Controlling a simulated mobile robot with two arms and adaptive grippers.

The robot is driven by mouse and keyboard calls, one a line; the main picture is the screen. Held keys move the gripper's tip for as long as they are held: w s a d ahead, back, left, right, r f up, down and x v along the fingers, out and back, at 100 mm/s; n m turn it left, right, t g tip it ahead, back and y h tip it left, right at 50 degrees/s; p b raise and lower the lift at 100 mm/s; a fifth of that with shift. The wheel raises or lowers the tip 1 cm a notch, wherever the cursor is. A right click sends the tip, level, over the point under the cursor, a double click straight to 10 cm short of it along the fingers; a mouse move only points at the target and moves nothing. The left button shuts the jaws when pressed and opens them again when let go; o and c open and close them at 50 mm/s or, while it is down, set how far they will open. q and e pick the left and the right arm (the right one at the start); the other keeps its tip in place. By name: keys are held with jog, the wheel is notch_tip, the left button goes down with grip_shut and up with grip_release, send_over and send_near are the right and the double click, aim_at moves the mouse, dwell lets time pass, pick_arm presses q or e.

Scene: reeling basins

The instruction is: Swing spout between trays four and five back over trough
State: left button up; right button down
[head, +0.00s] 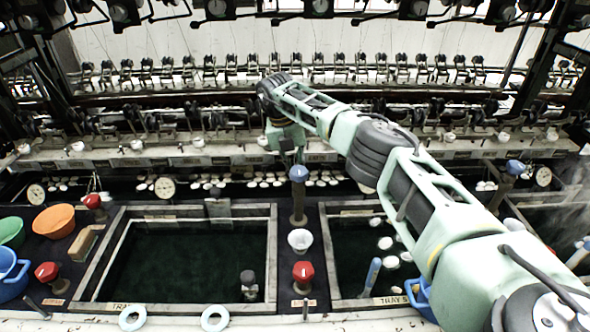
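Two framed trays of dark water stand side by side: a left tray (96,262) and a right tray (328,255), the right one labelled with what looks like a five. Between them stands a dark post with a blue knob (299,173), which appears to be the spout's column. I cannot make out which way its spout points. The long dark trough (345,185) with pale cocoons runs behind the trays. My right arm reaches in from the lower right. Its gripper (288,157) points down just above and behind the blue knob. Its fingers are too small to read. My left gripper is out of view.
A red steam valve (303,271) and a white cup (300,240) stand in front of the post. Another red valve (47,271), orange bowl (54,221) and green bowl (11,232) are at left. A reeling machine (240,72) spans the back.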

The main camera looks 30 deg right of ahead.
jog(key=c, duration=1.7)
grip_release()
jog(key=shift+c, duration=0.2)
notch_tip(320, 180, up, 12)
jog(key=w+a, duration=0.1)
jog(key=a, duration=0.1)
jog(key=shift+w, duration=0.15)
jog(key=shift+a+f, duration=0.1)
jog(key=shift+f, duration=0.05)
